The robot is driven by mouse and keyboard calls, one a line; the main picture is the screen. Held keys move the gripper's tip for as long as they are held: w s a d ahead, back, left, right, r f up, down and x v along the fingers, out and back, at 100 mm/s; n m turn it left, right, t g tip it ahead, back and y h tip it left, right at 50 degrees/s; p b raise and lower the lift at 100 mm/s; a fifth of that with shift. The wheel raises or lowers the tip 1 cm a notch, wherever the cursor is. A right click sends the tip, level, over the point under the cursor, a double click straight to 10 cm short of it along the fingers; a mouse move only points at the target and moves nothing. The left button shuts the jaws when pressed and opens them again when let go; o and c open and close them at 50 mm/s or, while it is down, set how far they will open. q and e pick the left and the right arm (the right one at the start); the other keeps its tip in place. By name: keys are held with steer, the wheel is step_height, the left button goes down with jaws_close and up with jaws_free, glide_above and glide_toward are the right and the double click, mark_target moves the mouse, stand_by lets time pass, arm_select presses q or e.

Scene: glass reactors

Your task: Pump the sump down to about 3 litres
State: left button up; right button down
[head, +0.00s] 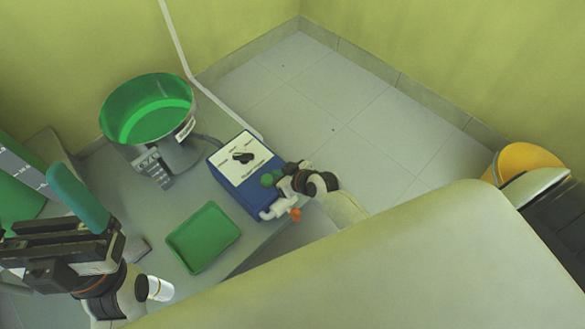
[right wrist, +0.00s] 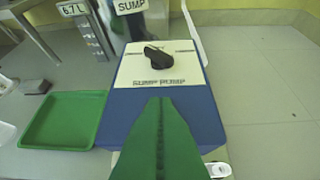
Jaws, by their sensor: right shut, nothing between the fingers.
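The sump (head: 116,122) is a round metal vessel holding green liquid, at the upper left in the head view. Its small display post (head: 160,172) reads 6.7 L in the right wrist view (right wrist: 74,9). The sump pump (head: 230,190) is a blue box with a white top, right of the sump. Its black selector knob (head: 242,157) also shows in the right wrist view (right wrist: 158,57). My right gripper (head: 270,178) is shut and empty beside the pump's front right corner; its green fingers (right wrist: 158,125) lie below the knob. My left gripper (head: 80,195) is at the left; its jaws are unclear.
A green tray (head: 203,237) lies in front of the pump. A small dark block (right wrist: 36,87) lies left of the tray. A white fitting with an orange tip (head: 285,212) sits at the pump's front. A yellow bin (head: 525,158) stands far right. Open floor lies behind the pump.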

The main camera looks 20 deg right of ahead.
arm_select(q)
steer(key=w+d+f+g+y+p, duration=0.1)
steer(key=w+f+g+y+p, duration=0.1)
steer(key=w+f+g, duration=0.2)
steer(key=shift+w+d+g, duration=0.2)
steer(key=shift+w+g, duration=1.3)
steer(key=shift+w, duration=0.9)
arm_select(e)
steer(key=shift+v, duration=2.95)
steer(key=shift+w+r, duration=0.15)
